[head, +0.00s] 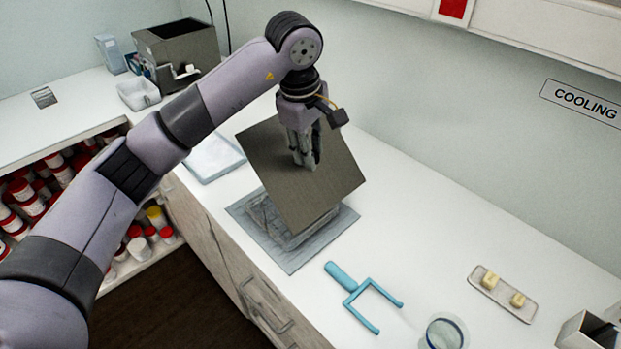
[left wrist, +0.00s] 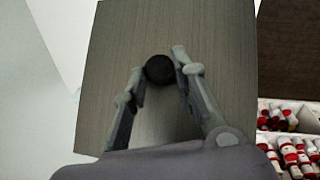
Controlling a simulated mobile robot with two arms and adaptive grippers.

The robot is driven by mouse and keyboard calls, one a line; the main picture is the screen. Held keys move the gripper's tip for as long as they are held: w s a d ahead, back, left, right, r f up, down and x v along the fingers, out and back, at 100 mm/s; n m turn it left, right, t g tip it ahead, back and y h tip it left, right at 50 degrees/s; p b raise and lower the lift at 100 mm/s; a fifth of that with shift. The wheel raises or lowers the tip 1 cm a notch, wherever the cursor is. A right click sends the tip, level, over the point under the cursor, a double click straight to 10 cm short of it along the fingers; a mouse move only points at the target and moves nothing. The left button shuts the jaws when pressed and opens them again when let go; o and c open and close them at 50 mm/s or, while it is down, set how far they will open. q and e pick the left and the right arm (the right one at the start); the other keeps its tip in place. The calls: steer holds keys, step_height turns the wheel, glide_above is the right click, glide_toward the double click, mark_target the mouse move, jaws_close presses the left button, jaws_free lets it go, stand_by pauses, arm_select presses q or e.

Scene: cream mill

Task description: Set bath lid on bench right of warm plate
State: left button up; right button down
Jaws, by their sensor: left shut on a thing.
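The bath lid (head: 270,170) is a dark brown-grey square panel. My left gripper (head: 304,160) is shut on its black knob; the knob (left wrist: 159,69) shows between the fingertips in the left wrist view, with the lid (left wrist: 210,50) behind it. In the head view the lid is tilted and covers part of a grey mat (head: 293,262) and a grey object on it. I cannot tell whether the lid touches them. A pale flat plate (head: 212,158) lies left of the lid; I cannot tell which item is the warm plate. My right gripper is out of view.
A blue two-pronged tool (head: 345,279), a round glass dish (head: 444,333) and a tray with yellow cubes (head: 502,294) lie on the bench at right. A metal box with a tap (head: 190,55) and a white tub (head: 138,94) stand at back left. Shelves hold red-capped jars.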

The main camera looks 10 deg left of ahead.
arm_select(q)
step_height(320, 180, up, 8)
steer(key=shift+r+b, duration=0.1)
steer(key=shift+b, duration=0.5)
step_height(320, 180, up, 2)
steer(key=shift+r+p, duration=0.25)
steer(key=shift+p, duration=0.55)
steer(key=shift+f, duration=0.1)
